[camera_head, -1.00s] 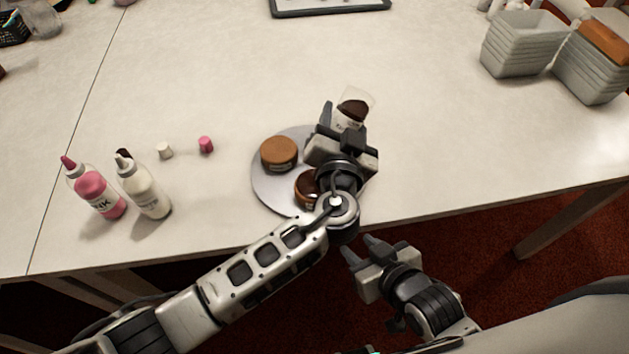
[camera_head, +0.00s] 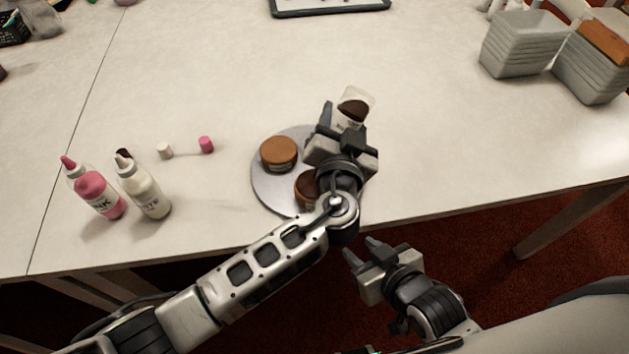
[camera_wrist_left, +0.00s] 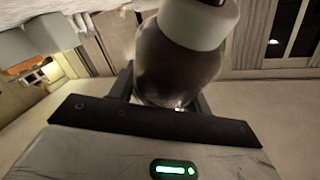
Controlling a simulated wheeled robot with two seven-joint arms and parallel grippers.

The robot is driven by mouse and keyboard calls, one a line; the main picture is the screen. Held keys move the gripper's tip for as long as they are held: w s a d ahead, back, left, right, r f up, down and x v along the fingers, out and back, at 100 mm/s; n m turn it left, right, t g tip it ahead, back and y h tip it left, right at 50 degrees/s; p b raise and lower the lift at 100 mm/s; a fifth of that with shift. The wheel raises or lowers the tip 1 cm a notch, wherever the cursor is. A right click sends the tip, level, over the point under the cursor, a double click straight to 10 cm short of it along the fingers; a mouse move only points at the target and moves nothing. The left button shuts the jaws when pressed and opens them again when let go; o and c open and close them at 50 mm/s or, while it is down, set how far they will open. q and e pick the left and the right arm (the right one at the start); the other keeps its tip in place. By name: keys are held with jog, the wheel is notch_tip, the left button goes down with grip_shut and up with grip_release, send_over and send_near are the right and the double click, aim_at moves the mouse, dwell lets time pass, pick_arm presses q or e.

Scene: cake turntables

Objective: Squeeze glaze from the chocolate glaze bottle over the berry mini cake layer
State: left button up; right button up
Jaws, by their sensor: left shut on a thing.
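My left gripper (camera_head: 344,122) is shut on the chocolate glaze bottle (camera_head: 352,106), a clear bottle with dark brown contents. It holds the bottle over the far right part of the grey turntable (camera_head: 264,188). In the left wrist view the bottle (camera_wrist_left: 178,68) sits between the fingers, with its white collar towards the top edge. A round brown cake layer (camera_head: 279,150) is on the turntable's left. A second cake (camera_head: 306,187), with a darker top, is nearer me and partly hidden by my left wrist. I cannot tell which is berry. My right gripper (camera_head: 362,252) is open and empty off the table's front edge.
Pink (camera_head: 97,193) and white (camera_head: 146,188) glaze bottles stand at the left. A white cap (camera_head: 165,150) and pink cap (camera_head: 205,145) lie between them and the turntable. Grey stacked containers (camera_head: 519,45) stand far right. The table right of the turntable is clear.

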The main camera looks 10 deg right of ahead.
aim_at(346, 96)
pick_arm(q)
jog(key=shift+r, duration=0.3)
notch_tip(346, 96, up, 7)
jog(key=p, duration=0.4)
jog(key=shift+f, duration=0.2)
